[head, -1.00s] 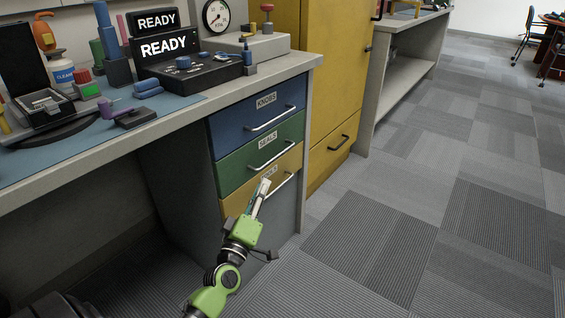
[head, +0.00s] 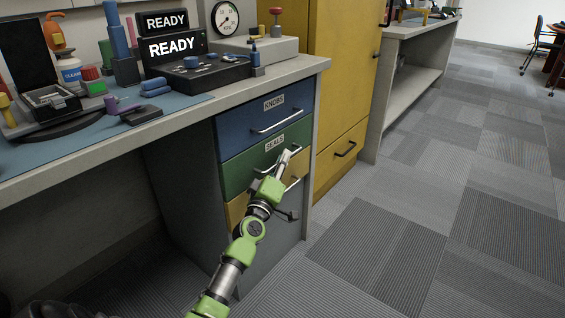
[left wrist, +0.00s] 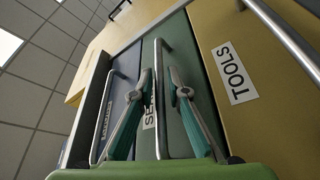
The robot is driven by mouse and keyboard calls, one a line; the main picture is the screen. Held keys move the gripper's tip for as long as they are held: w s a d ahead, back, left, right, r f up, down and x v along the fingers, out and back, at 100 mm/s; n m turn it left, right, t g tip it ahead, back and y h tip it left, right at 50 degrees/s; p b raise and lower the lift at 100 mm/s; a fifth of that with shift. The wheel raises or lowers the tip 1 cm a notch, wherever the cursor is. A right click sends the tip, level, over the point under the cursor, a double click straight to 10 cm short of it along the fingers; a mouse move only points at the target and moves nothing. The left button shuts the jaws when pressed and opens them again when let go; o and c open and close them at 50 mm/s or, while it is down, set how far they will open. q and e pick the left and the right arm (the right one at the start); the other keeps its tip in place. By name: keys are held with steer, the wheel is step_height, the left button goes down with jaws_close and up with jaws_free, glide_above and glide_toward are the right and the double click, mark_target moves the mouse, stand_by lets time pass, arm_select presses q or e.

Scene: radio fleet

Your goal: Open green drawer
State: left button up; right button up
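The green drawer (head: 236,173), labelled SEALS, sits shut between a blue drawer above and a yellow drawer below. In the head view my left gripper (head: 288,153) is in front of its handle and partly covers it. In the left wrist view the green drawer (left wrist: 182,125) is in the middle, with its silver bar handle (left wrist: 160,120) running between the two fingers of my left gripper (left wrist: 160,72). The fingers are apart, one on each side of the bar, with a gap visible. My right gripper is not in view.
The blue KNOBS drawer (head: 240,132) and the yellow TOOLS drawer (left wrist: 240,50) have similar bar handles close by. A yellow cabinet (head: 338,100) stands to the right. The workbench top (head: 215,100) overhangs the drawers. The carpet floor (head: 430,170) at right is clear.

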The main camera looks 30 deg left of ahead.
arm_select(q)
jaws_close()
steer(key=shift+d, duration=0.1)
